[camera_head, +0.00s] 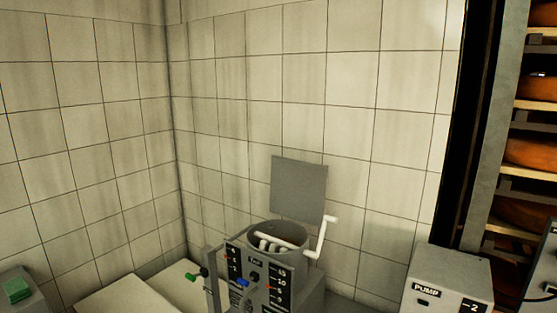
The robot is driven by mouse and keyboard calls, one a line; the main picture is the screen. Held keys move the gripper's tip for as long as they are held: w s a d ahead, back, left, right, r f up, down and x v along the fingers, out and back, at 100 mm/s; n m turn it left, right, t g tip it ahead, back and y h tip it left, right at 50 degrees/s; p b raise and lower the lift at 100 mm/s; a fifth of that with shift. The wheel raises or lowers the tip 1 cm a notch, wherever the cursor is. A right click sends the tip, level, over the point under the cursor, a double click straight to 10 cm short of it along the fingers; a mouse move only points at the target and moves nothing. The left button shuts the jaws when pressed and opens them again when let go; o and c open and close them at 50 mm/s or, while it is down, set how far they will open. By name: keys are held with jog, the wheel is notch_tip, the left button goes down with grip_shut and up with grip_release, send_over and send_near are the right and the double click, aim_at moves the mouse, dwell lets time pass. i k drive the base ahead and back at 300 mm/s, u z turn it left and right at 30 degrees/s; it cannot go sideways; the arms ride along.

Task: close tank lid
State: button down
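The tank (249,243) stands low in the middle, a grey round vessel with its top open. Its lid (298,188), a flat grey square plate, stands raised and nearly upright at the back of the opening. A white crank-shaped handle (322,238) is at the right of the tank, by the lid's lower right corner. Pale bars (272,241) show inside the opening. A dark front panel (258,277) carries number scales and knobs. My gripper is not in view.
A grey box marked PUMP (440,275) stands to the right of the tank. Shelves with orange cheese wheels (531,152) are at the far right. A pale flat surface (125,297) lies at the lower left, near a green block (17,290). Tiled walls close off the back.

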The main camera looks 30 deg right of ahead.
aim_at(298, 190)
jog(key=u, duration=0.55)
jog(key=i, duration=0.65)
jog(key=u, duration=0.6)
jog(key=i, duration=0.45)
jog(key=u, duration=0.25)
